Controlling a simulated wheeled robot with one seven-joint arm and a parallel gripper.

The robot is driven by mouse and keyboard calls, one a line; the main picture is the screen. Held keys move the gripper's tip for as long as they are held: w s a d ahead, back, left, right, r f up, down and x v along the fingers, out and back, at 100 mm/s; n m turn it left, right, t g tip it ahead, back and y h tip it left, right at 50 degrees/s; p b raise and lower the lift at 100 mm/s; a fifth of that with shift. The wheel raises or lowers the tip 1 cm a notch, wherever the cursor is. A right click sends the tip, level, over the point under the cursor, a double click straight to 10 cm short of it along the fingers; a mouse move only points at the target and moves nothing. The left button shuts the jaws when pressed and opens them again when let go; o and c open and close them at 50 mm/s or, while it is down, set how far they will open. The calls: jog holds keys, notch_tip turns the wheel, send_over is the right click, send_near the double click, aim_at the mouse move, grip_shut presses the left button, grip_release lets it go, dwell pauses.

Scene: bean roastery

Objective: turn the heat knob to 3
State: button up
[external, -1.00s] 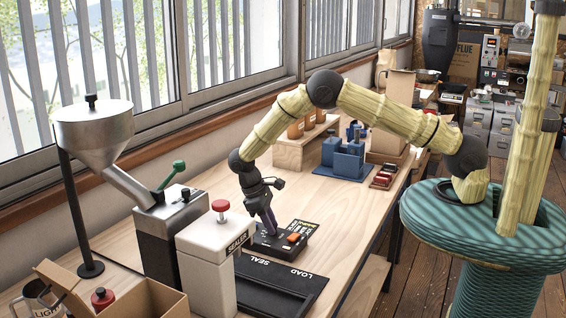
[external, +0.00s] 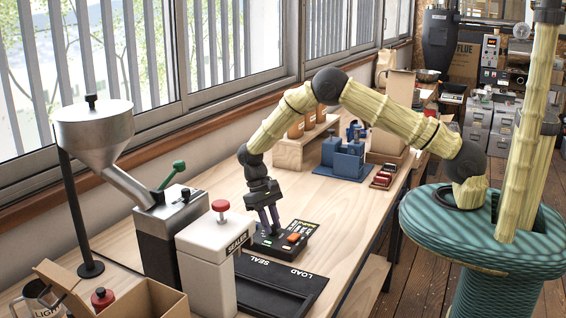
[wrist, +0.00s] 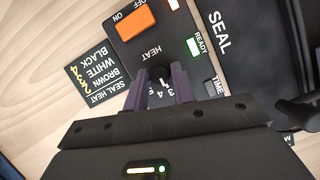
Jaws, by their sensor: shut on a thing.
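The heat knob (wrist: 159,74) is small and dark, on the black control box (wrist: 130,45) below the word HEAT in the wrist view. My gripper (wrist: 160,86) points down with its two purple-grey fingers shut on the knob's sides. Dial numbers show between and beside the fingers, partly covered; the setting cannot be read surely. In the external view my gripper (external: 271,230) is down on the control box (external: 285,244), and the knob is hidden there.
An orange ON/OFF switch (wrist: 136,19) and a lit green READY light (wrist: 193,48) are close to the knob. A seal heat card (wrist: 92,68) lies beside the box. The white sealer (external: 207,265) stands close by in the external view. Bare worktop (external: 325,207) lies behind.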

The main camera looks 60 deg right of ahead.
jog(key=shift+w+r, duration=0.1)
jog(key=o, duration=1)
jog(key=b+v, duration=0.2)
jog(key=v, duration=1.5)
jog(key=shift+r+b, duration=0.15)
jog(key=shift+b, duration=0.25)
jog(key=s+d+n+t, duration=0.1)
jog(key=s+d+t, duration=0.1)
jog(key=s, duration=0.7)
jog(key=s+d+n+t, duration=0.1)
jog(key=s+d, duration=0.3)
jog(key=s, duration=0.5)
jog(key=s+d+n+t+h, duration=0.1)
jog(key=s+d+t, duration=0.3)
jog(key=s, duration=0.5)
jog(key=shift+s, duration=0.35)
